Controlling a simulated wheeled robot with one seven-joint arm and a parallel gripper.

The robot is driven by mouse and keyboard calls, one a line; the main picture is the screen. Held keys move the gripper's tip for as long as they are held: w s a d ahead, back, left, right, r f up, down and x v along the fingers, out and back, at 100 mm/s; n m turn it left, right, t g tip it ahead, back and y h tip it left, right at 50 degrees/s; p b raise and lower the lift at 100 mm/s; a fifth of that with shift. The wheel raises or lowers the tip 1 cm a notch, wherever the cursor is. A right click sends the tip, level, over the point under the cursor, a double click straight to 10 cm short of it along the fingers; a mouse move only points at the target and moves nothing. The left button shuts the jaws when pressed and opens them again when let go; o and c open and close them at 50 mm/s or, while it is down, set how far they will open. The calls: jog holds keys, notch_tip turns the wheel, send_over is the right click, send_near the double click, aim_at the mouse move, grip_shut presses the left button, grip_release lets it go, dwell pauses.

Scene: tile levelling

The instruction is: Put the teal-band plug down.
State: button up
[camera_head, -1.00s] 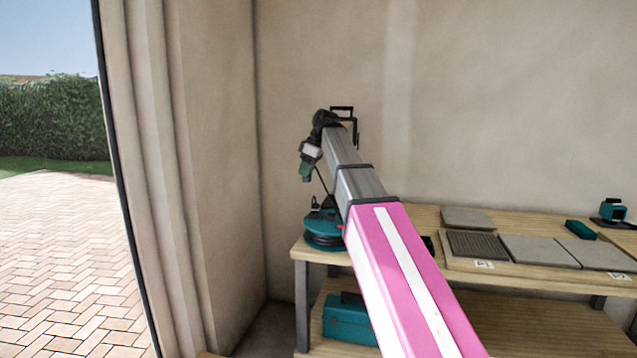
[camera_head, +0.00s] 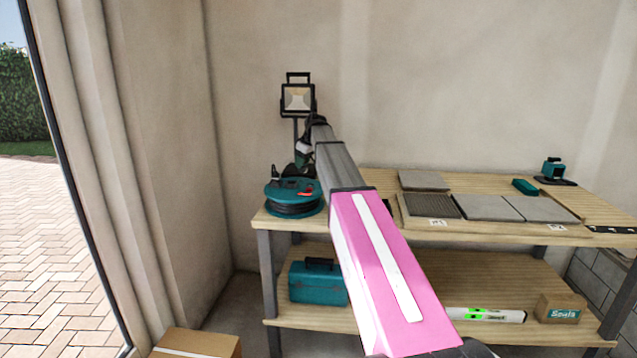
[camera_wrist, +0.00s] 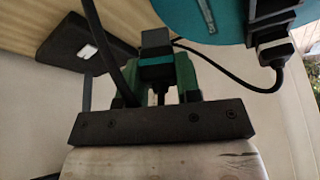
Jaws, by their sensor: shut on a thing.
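The teal-band plug (camera_wrist: 156,45) is a dark block with a teal band, held between the green fingers of my gripper (camera_wrist: 157,75) in the wrist view. In the head view my gripper (camera_head: 303,158) is at the arm's far end, just above the teal cable reel (camera_head: 292,188); the plug cannot be made out there. The reel (camera_wrist: 200,20) also shows at the top of the wrist view. A second plug with a pale band (camera_wrist: 271,48) and a black cable hangs at its right side. What lies directly under the held plug is unclear.
The reel stands on the left end of a wooden bench (camera_head: 380,182). A work lamp (camera_head: 298,98) stands behind my gripper. Grey tiles (camera_head: 487,207) lie to the right. In the wrist view a dark slab (camera_wrist: 75,55) with a white patch lies upper left.

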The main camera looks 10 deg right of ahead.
jog(key=w+d+f, duration=0.1)
jog(key=d, duration=0.1)
jog(key=w+d+f, duration=0.1)
jog(key=d+f, duration=0.1)
jog(key=d, duration=0.1)
jog(key=w+d+f, duration=0.2)
jog(key=shift+w+d+f, duration=0.1)
jog(key=shift+d+f, duration=0.05)
jog(key=shift+d, duration=0.15)
jog(key=shift+f, duration=1.95)
jog(key=shift+f, duration=0.15)
jog(key=o, duration=1)
jog(key=v, duration=1.2)
jog(key=shift+a+r, duration=0.1)
jog(key=shift+r, duration=0.15)
